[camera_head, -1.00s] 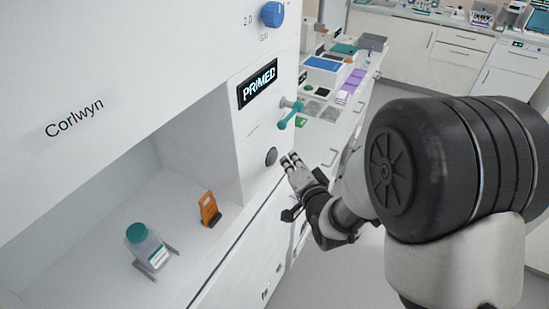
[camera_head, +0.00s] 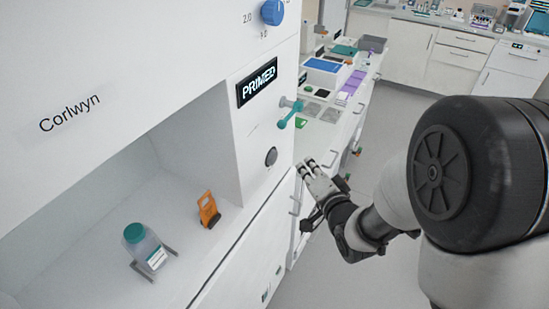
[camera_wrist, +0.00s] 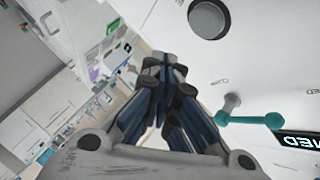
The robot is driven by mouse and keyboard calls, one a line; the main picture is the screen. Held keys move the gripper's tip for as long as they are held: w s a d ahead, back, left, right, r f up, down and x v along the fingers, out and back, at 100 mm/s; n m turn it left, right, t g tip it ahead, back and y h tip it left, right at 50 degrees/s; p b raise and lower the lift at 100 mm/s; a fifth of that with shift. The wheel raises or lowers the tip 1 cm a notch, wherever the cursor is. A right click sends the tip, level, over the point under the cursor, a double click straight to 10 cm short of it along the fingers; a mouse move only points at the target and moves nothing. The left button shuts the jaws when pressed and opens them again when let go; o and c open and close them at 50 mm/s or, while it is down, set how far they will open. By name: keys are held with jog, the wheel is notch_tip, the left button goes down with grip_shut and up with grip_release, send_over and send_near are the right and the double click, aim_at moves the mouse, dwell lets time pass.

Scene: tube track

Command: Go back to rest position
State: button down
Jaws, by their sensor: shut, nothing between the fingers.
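My gripper (camera_head: 307,169) is in front of the white Corlwyn machine, to the right of its dark round button (camera_head: 271,156), and apart from it. Its fingers are shut with nothing between them. The closed fingers (camera_wrist: 168,85) fill the middle of the wrist view. The machine's display (camera_head: 257,82) reads PRIMED. A teal-handled lever (camera_head: 290,113) sticks out beside the display; it also shows in the wrist view (camera_wrist: 250,119). The dark button shows at the top of the wrist view (camera_wrist: 209,19).
A teal-capped bottle (camera_head: 145,248) stands in a holder in the machine's recess, with an orange piece (camera_head: 208,209) to its right. A bench (camera_head: 320,120) with trays and purple racks runs behind. Open floor (camera_head: 400,115) lies to the right.

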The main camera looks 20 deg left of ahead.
dwell(0.3)
jog(key=s+d+r+n+g+h, duration=0.15)
jog(key=d+r+h, duration=0.25)
jog(key=d, duration=0.5)
jog(key=s+d+r+h, duration=0.2)
jog(key=d+r+h, duration=0.1)
jog(key=d, duration=0.7)
jog(key=s+d+n+g+h, duration=0.1)
jog(key=s+d, duration=0.4)
jog(key=s, duration=0.7)
jog(key=s+d+r+n+g+h, duration=0.1)
jog(key=s+d+g, duration=0.3)
jog(key=s, duration=0.8)
jog(key=shift+d+r+h+b, duration=0.15)
jog(key=shift+d+h+b, duration=0.15)
jog(key=shift+d+h, duration=0.35)
jog(key=shift+w+d+g, duration=0.1)
jog(key=shift+w+g, duration=0.05)
jog(key=shift+g, duration=0.1)
